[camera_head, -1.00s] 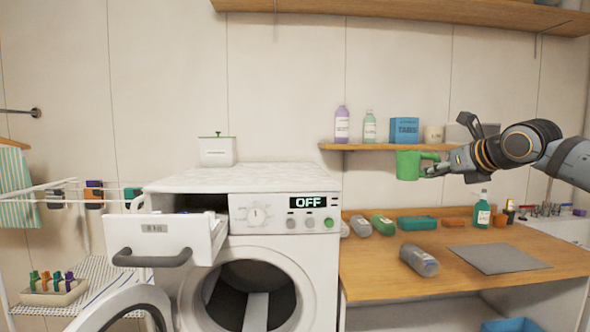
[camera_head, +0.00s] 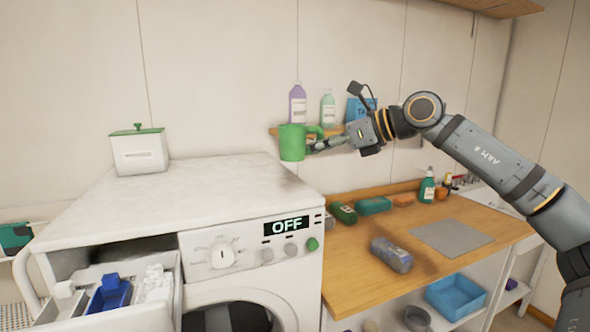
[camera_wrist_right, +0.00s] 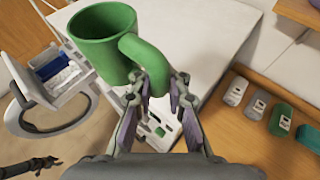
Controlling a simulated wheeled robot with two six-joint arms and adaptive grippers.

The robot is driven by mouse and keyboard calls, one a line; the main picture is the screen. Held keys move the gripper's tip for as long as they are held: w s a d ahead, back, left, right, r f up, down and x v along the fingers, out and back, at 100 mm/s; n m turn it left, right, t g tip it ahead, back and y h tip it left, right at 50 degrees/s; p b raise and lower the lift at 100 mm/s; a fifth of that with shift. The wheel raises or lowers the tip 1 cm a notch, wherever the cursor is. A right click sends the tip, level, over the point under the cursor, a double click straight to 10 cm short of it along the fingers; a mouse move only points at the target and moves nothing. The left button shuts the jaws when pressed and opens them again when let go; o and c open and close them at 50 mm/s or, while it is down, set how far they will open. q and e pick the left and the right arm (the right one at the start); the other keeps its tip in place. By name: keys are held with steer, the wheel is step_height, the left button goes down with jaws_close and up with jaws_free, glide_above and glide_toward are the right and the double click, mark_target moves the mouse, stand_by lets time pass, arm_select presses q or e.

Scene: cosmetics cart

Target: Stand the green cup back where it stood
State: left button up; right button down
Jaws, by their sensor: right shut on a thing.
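The green cup (camera_head: 292,143) is upright in the air in the head view, between the washing machine's top and the wall shelf. My right gripper (camera_head: 314,146) is shut on its handle from the right. In the right wrist view the cup (camera_wrist_right: 101,45) shows its open, empty inside, and the fingers (camera_wrist_right: 155,95) close on the handle. The cup is apart from the machine top (camera_head: 170,200) and from the shelf (camera_head: 277,131), part of which the cup and arm hide.
A purple bottle (camera_head: 297,104), a pale green bottle (camera_head: 328,108) and a blue box (camera_head: 356,109) stand on the shelf. A white green-lidded box (camera_head: 139,153) stands on the machine. The drawer (camera_head: 110,318) is pulled out. Several bottles lie on the wooden counter (camera_head: 350,275).

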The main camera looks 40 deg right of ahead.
steer(key=w+d+f+p, duration=0.1)
steer(key=w+d+p, duration=0.1)
steer(key=w+p, duration=0.25)
steer(key=p, duration=0.4)
glide_above(302, 188)
steer(key=f, duration=0.5)
steer(key=shift+s+f, duration=0.35)
steer(key=shift+w+f, duration=0.15)
steer(key=shift+f, duration=0.2)
steer(key=shift+w+p, duration=0.15)
steer(key=shift+p, duration=0.35)
step_height(302, 188, down, 3)
steer(key=shift+r, duration=0.1)
steer(key=shift+f, duration=0.4)
arm_select(q)
step_height(302, 188, up, 12)
steer(key=w, duration=0.1)
steer(key=shift+w+a, duration=0.15)
steer(key=shift+f, duration=0.1)
